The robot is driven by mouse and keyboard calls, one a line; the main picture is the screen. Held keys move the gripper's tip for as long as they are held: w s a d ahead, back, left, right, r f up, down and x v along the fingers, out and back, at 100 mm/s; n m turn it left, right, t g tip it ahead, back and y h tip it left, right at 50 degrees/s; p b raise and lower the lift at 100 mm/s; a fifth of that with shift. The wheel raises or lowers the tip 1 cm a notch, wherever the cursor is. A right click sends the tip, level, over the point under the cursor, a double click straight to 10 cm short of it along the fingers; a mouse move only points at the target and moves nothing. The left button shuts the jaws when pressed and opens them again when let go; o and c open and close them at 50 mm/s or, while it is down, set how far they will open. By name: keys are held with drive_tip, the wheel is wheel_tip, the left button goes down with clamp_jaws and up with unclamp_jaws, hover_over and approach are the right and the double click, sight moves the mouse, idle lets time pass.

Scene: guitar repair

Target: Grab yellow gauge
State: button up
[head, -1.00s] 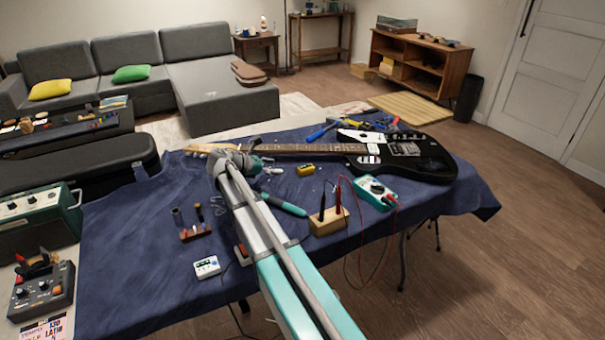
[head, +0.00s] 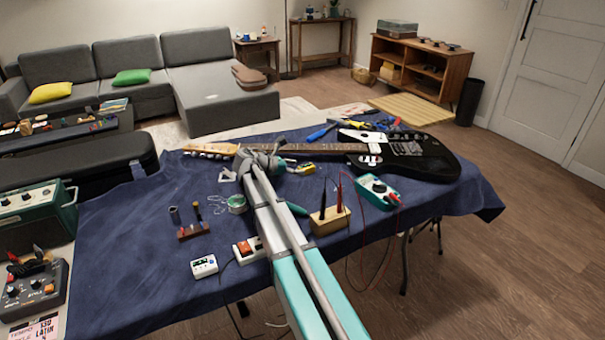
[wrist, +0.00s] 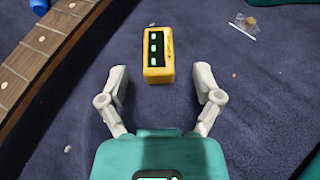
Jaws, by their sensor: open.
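The yellow gauge (wrist: 158,55) is a small yellow block with a dark face and pale marks. It lies on the blue cloth in the wrist view, just ahead of and between my fingertips. My gripper (wrist: 160,78) is open and empty, with one finger on each side of the gauge's near end and visible gaps to both. In the head view the gauge (head: 307,167) shows to the right of my gripper, close to the guitar neck.
The black guitar (head: 415,163) lies behind, its neck (wrist: 30,65) to the left in the wrist view. A multimeter (head: 378,191), a wooden block with probes (head: 330,222) and a wire spool (head: 237,203) are nearby. A small clear bag (wrist: 238,27) lies beyond the right finger.

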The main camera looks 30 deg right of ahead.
sight(302, 168)
drive_tip(key=shift+b+x, duration=0.9)
drive_tip(key=shift+x, duration=1.15)
drive_tip(key=shift+d+f, duration=0.2)
drive_tip(key=shift+d, duration=0.3)
clamp_jaws()
